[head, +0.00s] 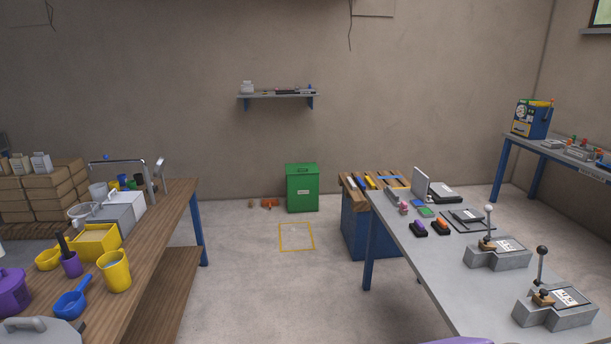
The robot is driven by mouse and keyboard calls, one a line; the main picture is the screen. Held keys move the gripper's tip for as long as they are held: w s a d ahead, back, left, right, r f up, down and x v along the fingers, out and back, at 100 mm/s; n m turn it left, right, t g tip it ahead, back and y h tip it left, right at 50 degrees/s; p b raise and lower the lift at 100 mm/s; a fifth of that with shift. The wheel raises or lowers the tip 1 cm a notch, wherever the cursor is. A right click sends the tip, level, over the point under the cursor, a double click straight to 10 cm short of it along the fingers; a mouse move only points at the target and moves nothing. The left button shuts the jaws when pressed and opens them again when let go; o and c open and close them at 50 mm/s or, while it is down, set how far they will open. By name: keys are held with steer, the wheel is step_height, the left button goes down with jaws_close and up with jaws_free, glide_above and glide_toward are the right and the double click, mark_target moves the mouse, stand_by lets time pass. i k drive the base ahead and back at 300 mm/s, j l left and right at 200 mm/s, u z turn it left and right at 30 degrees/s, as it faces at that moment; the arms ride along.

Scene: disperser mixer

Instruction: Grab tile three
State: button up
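I cannot make out a tile marked three. Small flat pieces lie on the grey table at right: a green one (425,212) and a blue one (417,203), with no readable marking. Two grey lever devices (499,254) (555,307) stand nearer on that table. Each has a ball-topped lever and a white plate with dark marks too small to read surely. My gripper is not in view.
A wooden bench (160,243) at left holds tubs, boxes and cups. A green bin (302,188) stands by the back wall near a yellow floor square (297,236). The floor between the tables is clear. A blue-legged table (560,155) stands far right.

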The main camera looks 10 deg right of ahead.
mark_target(467, 216)
steer(key=i+z, duration=0.1)
steer(key=i, duration=0.75)
steer(key=i+j+z, duration=0.1)
steer(key=i, duration=0.75)
steer(key=i+l+z, duration=0.3)
steer(key=i+l, duration=0.2)
steer(key=i+l+z, duration=0.3)
steer(key=i, duration=0.25)
